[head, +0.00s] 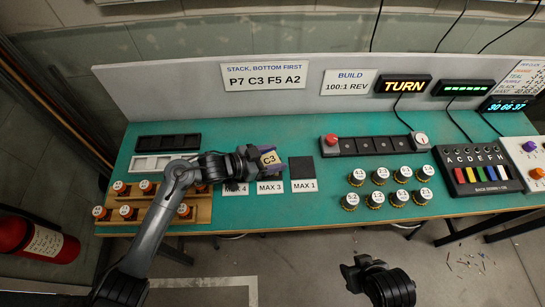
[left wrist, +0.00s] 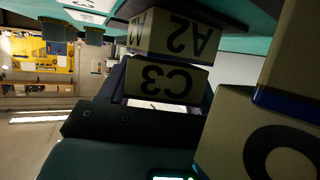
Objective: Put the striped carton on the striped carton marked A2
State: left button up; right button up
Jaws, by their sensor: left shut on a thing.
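My left gripper (head: 250,160) is shut on a beige carton marked C3 (head: 269,158), over the front middle of the bench. The C3 carton also shows in the left wrist view (left wrist: 166,80), with its lettering upside down. A carton marked A2 (left wrist: 178,38) shows right against it there, on the bench side; a dark band lies between them, and I cannot tell whether they touch. In the head view the A2 carton is hidden or too small to tell. My right gripper (head: 365,270) is empty in front of the bench; its jaw opening is unclear.
Two more beige cartons stand close at the right of the left wrist view, one with a round letter (left wrist: 280,145). A dark square pad (head: 303,167) lies right of the held carton. Labelled jars (head: 385,188) and a button strip (head: 375,144) stand further right; a wooden rack (head: 150,203) is left.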

pick_arm(q)
jog(key=shift+f, duration=0.2)
jog(key=o, duration=1.1)
jog(key=shift+r, duration=0.15)
jog(key=shift+a+r, duration=0.15)
jog(key=p+v, duration=0.2)
jog(key=v, duration=0.9)
jog(key=shift+s+a+r, duration=0.15)
jog(key=shift+a+r, duration=0.05)
jog(key=shift+a, duration=0.1)
